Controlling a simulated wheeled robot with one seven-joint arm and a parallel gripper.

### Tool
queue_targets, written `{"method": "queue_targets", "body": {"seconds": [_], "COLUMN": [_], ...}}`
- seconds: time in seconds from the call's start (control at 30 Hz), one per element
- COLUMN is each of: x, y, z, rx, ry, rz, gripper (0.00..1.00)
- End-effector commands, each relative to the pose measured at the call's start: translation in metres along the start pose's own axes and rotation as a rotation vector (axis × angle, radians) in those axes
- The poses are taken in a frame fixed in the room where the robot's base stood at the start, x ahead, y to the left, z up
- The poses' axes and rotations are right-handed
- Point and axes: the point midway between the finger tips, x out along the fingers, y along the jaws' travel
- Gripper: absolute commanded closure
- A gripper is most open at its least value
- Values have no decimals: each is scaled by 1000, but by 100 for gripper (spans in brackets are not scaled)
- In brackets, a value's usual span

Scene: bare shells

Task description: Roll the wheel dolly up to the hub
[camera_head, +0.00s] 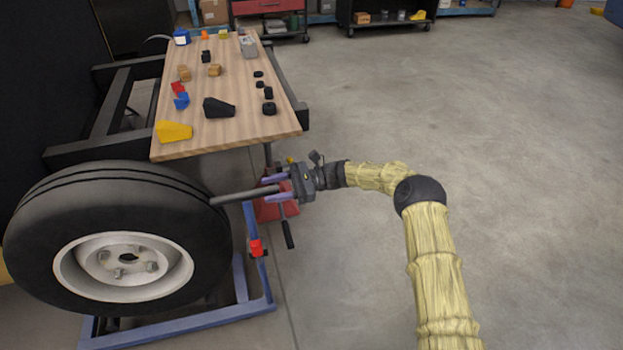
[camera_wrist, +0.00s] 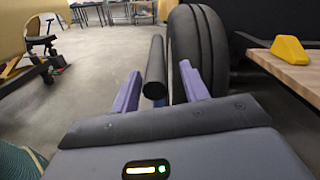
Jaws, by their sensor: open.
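The wheel, a black tyre on a white rim (camera_head: 125,275), stands upright on the blue wheel dolly (camera_head: 195,316). A dark round bar (camera_head: 238,197), probably the dolly's handle, sticks out beside the tyre toward my gripper (camera_head: 272,187). The purple fingers are open, with the bar's end between them. In the wrist view the bar (camera_wrist: 155,75) lies between the fingertips of my gripper (camera_wrist: 160,83), apart from both; the tyre (camera_wrist: 197,50) stands just behind the right finger. I cannot make out the hub.
A wooden-topped bench (camera_head: 228,95) with several small blocks stands behind the wheel. A black frame (camera_head: 105,115) runs along its left. A red stand (camera_head: 275,205) is under my gripper. The concrete floor (camera_head: 480,130) to the right is clear. Shelves line the back.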

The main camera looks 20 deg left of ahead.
Motion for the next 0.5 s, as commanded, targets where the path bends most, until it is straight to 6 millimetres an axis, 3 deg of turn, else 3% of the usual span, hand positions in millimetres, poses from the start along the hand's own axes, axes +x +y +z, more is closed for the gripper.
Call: {"method": "queue_targets", "body": {"seconds": [0.5], "x": [-105], "y": [-1], "z": [-1], "rx": [-3], "ry": [1], "rz": [-7], "gripper": [55]}}
